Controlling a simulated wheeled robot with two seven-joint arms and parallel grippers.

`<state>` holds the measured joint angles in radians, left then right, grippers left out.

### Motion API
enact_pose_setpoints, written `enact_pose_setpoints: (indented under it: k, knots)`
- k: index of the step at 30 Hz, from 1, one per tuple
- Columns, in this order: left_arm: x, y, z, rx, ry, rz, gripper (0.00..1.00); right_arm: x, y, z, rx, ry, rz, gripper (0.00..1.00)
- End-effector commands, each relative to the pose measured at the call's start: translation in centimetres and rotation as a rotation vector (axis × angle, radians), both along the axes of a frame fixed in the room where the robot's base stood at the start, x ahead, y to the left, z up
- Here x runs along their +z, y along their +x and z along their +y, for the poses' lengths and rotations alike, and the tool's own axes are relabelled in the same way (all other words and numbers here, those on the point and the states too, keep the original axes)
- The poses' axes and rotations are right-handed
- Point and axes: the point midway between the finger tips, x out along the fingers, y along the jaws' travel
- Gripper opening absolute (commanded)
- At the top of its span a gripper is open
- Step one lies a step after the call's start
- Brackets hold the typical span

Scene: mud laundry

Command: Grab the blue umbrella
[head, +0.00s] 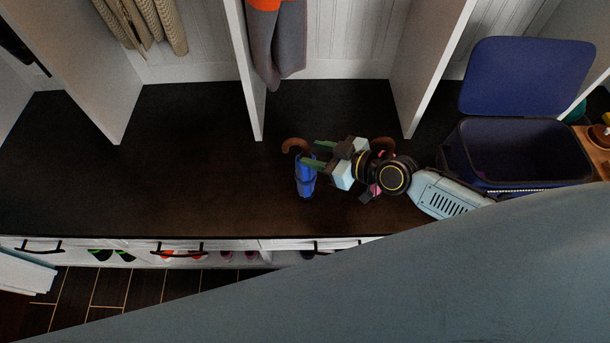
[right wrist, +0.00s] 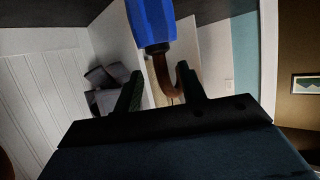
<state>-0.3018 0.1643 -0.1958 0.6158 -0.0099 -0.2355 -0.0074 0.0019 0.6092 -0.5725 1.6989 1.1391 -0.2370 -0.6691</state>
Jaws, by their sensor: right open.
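The blue umbrella (head: 306,181) is on the dark bench top near its middle, with its brown hooked handle (head: 294,145) toward the back. My right gripper (head: 312,155) comes in from the right at the umbrella's handle end. Its green fingers are apart. In the right wrist view the umbrella's blue canopy (right wrist: 152,22) is at the top, and the brown hook (right wrist: 163,75) hangs between the two open fingers (right wrist: 161,88). I cannot tell whether either finger touches it. My left gripper is not in view.
A dark blue open box (head: 525,155) with its lid raised stands on the bench at the right. White dividers (head: 248,75) rise behind the bench, and grey and orange clothing (head: 280,45) hangs at one. The bench top (head: 150,170) left of the umbrella is clear.

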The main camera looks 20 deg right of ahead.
Motion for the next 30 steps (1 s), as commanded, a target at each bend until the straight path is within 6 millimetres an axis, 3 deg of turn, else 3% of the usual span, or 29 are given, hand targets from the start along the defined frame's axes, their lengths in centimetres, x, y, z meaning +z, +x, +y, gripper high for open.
enact_pose_setpoints:
  k: [3, 13, 22, 30]
  knots:
    - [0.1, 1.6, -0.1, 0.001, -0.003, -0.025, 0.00, -0.2, 0.5, 0.4, 0.000, 0.001, 0.000, 0.41]
    - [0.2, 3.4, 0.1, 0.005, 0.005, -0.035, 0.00, -2.1, 3.3, 3.1, 0.000, 0.000, 0.000, 0.41]
    - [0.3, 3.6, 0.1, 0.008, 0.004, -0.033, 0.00, -2.3, 3.7, 3.4, 0.001, 0.000, 0.001, 0.41]
    - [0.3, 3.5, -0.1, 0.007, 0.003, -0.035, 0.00, -2.3, 3.6, 3.4, 0.000, -0.001, 0.001, 0.07]
